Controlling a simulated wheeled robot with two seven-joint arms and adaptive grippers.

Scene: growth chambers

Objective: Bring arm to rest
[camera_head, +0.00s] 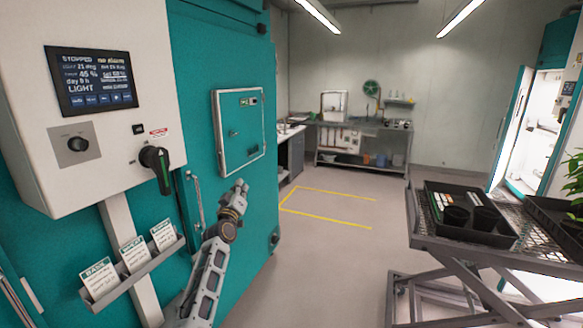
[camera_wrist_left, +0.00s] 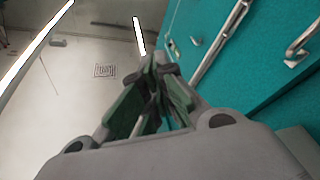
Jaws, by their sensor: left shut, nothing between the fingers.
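My left arm rises from the bottom of the head view, and its gripper (camera_head: 240,186) points up in front of the teal chamber door (camera_head: 190,60). The gripper is shut and empty, and it appears apart from the door. In the left wrist view the closed fingers (camera_wrist_left: 155,65) point toward the ceiling, with nothing between them. The teal door with metal handles (camera_wrist_left: 298,48) is on the right of that view. My right gripper is not in view.
A white control panel (camera_head: 105,150) with a screen, knob and black handle (camera_head: 157,160) is at the left. Card holders (camera_head: 135,268) hang below it. A wheeled cart (camera_head: 470,250) with a black tray stands at the right. Open floor (camera_head: 320,250) lies between.

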